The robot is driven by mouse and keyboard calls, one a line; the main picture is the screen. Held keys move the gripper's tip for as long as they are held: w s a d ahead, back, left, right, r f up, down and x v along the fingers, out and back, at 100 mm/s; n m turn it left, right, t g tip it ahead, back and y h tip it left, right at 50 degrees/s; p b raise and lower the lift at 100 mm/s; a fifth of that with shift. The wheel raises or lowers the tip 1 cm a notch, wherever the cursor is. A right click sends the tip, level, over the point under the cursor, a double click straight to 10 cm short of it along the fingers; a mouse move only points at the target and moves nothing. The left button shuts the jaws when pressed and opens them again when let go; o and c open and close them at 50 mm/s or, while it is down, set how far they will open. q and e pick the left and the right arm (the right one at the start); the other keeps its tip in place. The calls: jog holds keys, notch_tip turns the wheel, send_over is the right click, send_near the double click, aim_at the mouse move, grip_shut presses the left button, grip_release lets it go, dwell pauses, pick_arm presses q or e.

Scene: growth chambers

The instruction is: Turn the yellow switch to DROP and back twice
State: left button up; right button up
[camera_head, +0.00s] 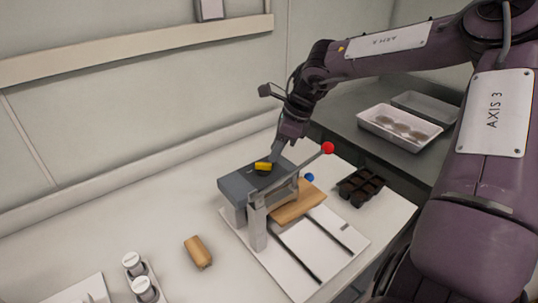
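The yellow switch (263,166) sits on top of the grey box-shaped device (234,188) on the white bench. My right gripper (274,158) reaches down from the upper right, with its tip right at the switch. I cannot tell whether its fingers touch the switch or are closed on it. The fingers look narrow and partly merge with the dark device top. Any DROP marking is too small to read. My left gripper is not in view.
A lever with a red ball (327,148) rises just right of the switch. A blue knob (309,177), a wooden block (298,204) and a dark tray (361,186) are nearby. A brown piece (198,252) and white-capped vials (143,288) lie at front left.

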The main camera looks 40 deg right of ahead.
aim_at(268, 163)
jog(key=x, duration=0.4)
jog(key=shift+w+d+f, duration=0.1)
jog(key=shift+w+f, duration=0.1)
jog(key=shift+f, duration=0.1)
jog(key=shift+s, duration=0.1)
grip_shut()
